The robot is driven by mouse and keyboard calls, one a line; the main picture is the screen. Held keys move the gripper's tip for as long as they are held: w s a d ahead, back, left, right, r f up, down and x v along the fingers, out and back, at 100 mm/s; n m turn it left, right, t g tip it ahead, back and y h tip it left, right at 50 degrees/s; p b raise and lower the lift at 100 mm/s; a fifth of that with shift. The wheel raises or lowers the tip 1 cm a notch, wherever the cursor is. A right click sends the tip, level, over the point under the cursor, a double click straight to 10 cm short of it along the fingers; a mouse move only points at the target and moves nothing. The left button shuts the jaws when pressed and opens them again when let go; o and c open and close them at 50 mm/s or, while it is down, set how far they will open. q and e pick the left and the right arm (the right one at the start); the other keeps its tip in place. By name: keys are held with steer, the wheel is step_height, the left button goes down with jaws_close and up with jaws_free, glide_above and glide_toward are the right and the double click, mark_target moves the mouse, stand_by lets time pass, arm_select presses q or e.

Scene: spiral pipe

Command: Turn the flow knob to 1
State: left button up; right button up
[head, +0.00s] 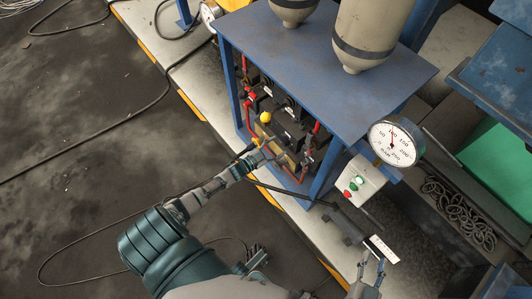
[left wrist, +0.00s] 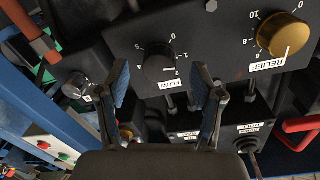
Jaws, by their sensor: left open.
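The flow knob (left wrist: 157,65) is a round black dial on a dark panel in the left wrist view, with an upside-down FLOW label beside it. Its white mark appears to point at or close to 2. My left gripper (head: 262,147) reaches into the blue frame in the head view. In the left wrist view its fingers (left wrist: 158,66) are open and empty, one on each side of the knob in the picture; no contact shows. The knob cannot be made out in the head view. My right gripper (head: 371,266) is low at the right, its fingers apart and empty.
A gold RELIEF knob (left wrist: 284,34) sits right of the flow knob. A grey knob (left wrist: 75,86) is at the left. A red handle (left wrist: 300,127) is at the right edge. A blue-topped stand (head: 330,55) and round gauge (head: 393,143) surround the panel area.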

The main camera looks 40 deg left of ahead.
arm_select(q)
steer(key=v, duration=0.9)
steer(key=shift+s, duration=0.35)
steer(key=shift+a+f, duration=0.1)
